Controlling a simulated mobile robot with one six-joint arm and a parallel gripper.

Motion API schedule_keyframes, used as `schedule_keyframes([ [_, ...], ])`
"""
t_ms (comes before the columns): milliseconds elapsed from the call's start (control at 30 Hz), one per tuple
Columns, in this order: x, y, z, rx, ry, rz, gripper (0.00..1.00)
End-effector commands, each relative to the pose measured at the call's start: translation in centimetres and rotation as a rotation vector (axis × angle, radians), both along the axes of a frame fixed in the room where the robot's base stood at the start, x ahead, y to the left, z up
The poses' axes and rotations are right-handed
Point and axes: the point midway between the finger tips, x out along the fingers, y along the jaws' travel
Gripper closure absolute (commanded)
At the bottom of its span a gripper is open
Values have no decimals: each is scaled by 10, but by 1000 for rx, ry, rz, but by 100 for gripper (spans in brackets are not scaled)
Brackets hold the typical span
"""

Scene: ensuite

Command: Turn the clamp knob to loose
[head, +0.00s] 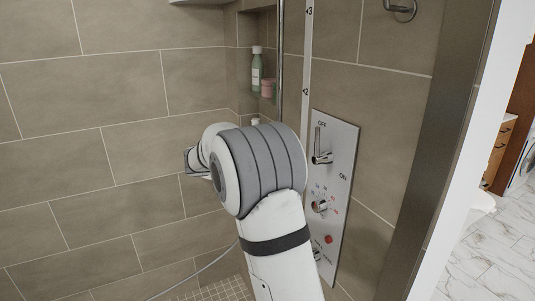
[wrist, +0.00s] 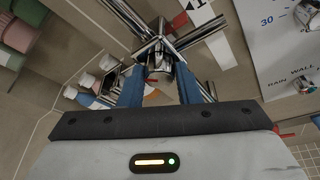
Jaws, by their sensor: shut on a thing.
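In the wrist view, my gripper (wrist: 160,77) has two blue fingers, shut on a chrome piece that looks like the clamp knob (wrist: 160,62). The knob sits at a junction of chrome bars, where the clamp meets the rail (wrist: 124,14). A small red pointer (wrist: 180,21) shows beside it. I cannot read the knob's setting. In the head view the rail (head: 281,55) stands upright against the tiled wall. My arm hides the knob and my fingers there.
A white control panel (head: 338,190) with a lever and dials is mounted right of my arm. A marked white strip (head: 307,60) runs beside the rail. A wall niche holds a green bottle (head: 256,70) and a pink jar (head: 267,88). The tiled wall at left is clear.

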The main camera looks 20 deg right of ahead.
Motion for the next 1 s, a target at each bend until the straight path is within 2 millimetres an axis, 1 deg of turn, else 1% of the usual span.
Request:
schedule_keyframes([
  [33,2,2,3,-3,-1,6,93],
  [367,2,2,3,-3,0,7,93],
  [400,2,2,3,-3,0,7,69],
  [633,1,1,2,-2,1,5,50],
  [667,1,1,2,-1,2,4,48],
  [867,1,1,1,-2,2,2,48],
  [1000,-1,10,2,-1,1,3,48],
])
